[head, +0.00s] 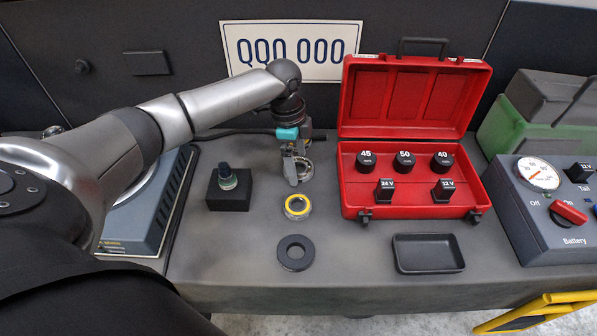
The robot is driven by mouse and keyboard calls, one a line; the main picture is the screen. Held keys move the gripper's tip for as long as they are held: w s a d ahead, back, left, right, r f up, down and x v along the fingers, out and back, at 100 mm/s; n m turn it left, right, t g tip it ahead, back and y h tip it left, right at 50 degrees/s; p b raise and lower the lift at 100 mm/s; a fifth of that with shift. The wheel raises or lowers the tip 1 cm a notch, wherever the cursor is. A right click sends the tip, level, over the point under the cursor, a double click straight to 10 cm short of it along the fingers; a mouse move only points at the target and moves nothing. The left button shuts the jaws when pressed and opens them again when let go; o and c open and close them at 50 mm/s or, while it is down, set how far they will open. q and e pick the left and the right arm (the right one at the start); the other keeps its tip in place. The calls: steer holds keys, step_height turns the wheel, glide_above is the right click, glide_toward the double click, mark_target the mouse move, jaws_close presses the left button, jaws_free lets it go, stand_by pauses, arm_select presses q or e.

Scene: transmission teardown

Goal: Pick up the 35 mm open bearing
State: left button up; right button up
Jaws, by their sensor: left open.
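A silver metal ring (306,170), which looks like the open bearing, lies on the grey bench below the plate sign. My left gripper (294,180) is open and points down at this ring. Its fingers cover part of the ring, and I cannot tell whether they touch it or are around its rim. A bearing with a yellow ring face (297,206) lies just in front of the gripper. No size marking is readable on any ring. My right gripper is not in view.
A black block (229,193) with a small fitting stands left of the rings. An open red case (349,190) with labelled black parts stands to the right. An empty black tray (428,268) is in front of it. A battery tester (532,228) stands far right.

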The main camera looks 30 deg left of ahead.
arm_select(q)
steer(key=shift+f, duration=0.25)
steer(key=c, duration=1.3)
steer(key=shift+c, duration=0.5)
steer(key=shift+r, duration=0.1)
steer(key=shift+r, duration=0.15)
